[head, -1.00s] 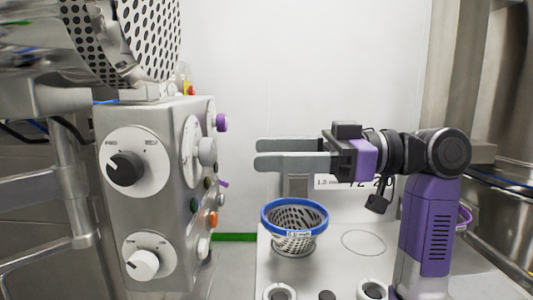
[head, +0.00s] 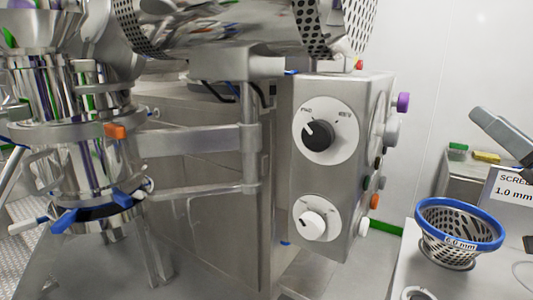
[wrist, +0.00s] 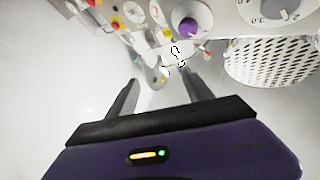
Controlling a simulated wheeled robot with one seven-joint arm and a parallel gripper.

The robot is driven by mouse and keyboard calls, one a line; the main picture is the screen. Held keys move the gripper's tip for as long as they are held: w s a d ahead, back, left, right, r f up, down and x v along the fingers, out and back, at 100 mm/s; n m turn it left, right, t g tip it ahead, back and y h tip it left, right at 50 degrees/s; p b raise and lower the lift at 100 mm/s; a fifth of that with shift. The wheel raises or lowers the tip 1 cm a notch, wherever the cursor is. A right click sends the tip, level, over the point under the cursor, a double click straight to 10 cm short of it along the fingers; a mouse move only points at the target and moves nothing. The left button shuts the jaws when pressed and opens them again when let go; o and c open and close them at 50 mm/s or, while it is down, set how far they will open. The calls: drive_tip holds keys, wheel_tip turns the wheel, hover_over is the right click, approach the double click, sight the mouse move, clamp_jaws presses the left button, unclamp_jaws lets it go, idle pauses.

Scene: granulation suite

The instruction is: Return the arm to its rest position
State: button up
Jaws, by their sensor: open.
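My gripper (wrist: 160,92) shows in the wrist view with its two grey fingers spread apart and nothing between them. In the head view only its grey fingers (head: 503,137) show at the right edge; the rest of my arm is out of that picture. The fingers are above and to the right of a blue-rimmed perforated screen basket (head: 461,228), apart from it. The basket stands on a light bench top at the lower right.
A steel control box (head: 327,178) with black and white knobs stands left of the basket. A steel vessel (head: 80,150) with blue-handled clamps is at the left. A screen-size sign (head: 511,190) stands behind the basket. Yellow and green items (head: 486,157) lie farther back.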

drive_tip(key=s+a+f+m+g+h+p, duration=0.1)
drive_tip(key=s+f+m+h, duration=0.2)
drive_tip(key=f, duration=0.4)
drive_tip(key=s+f+m+h+p, duration=0.1)
drive_tip(key=s+f+m+h, duration=0.15)
drive_tip(key=f+h, duration=0.35)
drive_tip(key=s+a+f+m+g+h+p, duration=0.1)
drive_tip(key=s+f+m+h, duration=0.15)
drive_tip(key=f, duration=0.55)
drive_tip(key=s+a+f+n+g+y+p, duration=0.1)
drive_tip(key=s+a+f, duration=0.3)
drive_tip(key=s, duration=0.5)
drive_tip(key=s+a+f+n+g+y+p, duration=0.2)
drive_tip(key=s+a, duration=0.4)
drive_tip(key=s, duration=0.4)
drive_tip(key=s+a+f+n+g+y+p, duration=0.1)
drive_tip(key=s+a+f+n+g+y, duration=0.1)
drive_tip(key=s+a+f+n, duration=0.3)
drive_tip(key=s+f+y, duration=0.1)
drive_tip(key=s+f, duration=0.1)
drive_tip(key=s, duration=0.2)
drive_tip(key=shift+s+a+g+p, duration=0.25)
drive_tip(key=shift+s+g+p, duration=0.05)
drive_tip(key=shift+d+f, duration=0.1)
